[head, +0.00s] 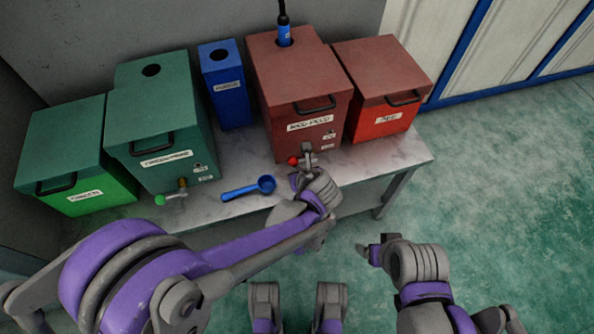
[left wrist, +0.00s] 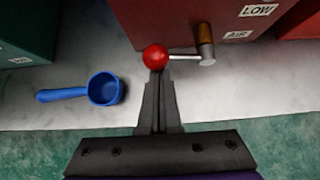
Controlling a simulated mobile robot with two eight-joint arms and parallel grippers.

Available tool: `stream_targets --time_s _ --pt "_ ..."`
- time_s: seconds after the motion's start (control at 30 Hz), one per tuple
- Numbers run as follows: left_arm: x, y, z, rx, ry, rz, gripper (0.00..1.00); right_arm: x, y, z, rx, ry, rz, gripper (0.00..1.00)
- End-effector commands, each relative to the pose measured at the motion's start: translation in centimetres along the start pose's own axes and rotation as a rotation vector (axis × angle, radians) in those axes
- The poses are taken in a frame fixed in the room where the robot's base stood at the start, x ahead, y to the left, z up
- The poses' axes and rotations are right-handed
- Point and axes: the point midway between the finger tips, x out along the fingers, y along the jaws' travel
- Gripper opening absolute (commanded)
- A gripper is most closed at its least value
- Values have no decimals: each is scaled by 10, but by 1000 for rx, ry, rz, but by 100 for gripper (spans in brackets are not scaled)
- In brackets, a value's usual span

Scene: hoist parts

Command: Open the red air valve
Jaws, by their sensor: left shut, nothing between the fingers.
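The red air valve shows as a round red knob (head: 293,161) low at the front of the tall red box (head: 290,75). In the left wrist view the red knob (left wrist: 155,57) sits on a thin metal lever that runs right to a brass fitting (left wrist: 205,45), beside an "AIR" label. My left gripper (head: 306,150) is shut and empty; in the wrist view its fingertips (left wrist: 157,74) are right at the knob's near side, and I cannot tell whether they touch. My right gripper (head: 370,254) is low at the right, away from the table, its jaws unclear.
A blue scoop (head: 249,188) lies on the pale table (head: 413,158), left of the valve. A green box with a green-knobbed valve (head: 160,199), another green box (head: 75,165), a narrow blue box (head: 226,95) and a lower red box (head: 381,95) stand alongside. Floor at right is clear.

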Motion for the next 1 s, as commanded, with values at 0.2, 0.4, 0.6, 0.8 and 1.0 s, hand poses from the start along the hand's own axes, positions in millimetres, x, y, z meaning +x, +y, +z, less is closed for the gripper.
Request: stream_targets --time_s 0.2,0.4,0.6,0.8,1.0 --pt "-9 -7 9 141 -2 149 0 -4 0 -1 0 1 0 80" --pt "-16 -13 15 270 -1 288 0 -3 0 -1 0 1 0 80" --pt "-22 -21 21 399 -1 428 0 0 0 0 0 0 0 80" --pt "-28 -28 26 482 0 518 0 1 0 0 0 0 0 80" --pt "-32 -38 30 479 0 517 0 -1 0 0 0 0 0 80"
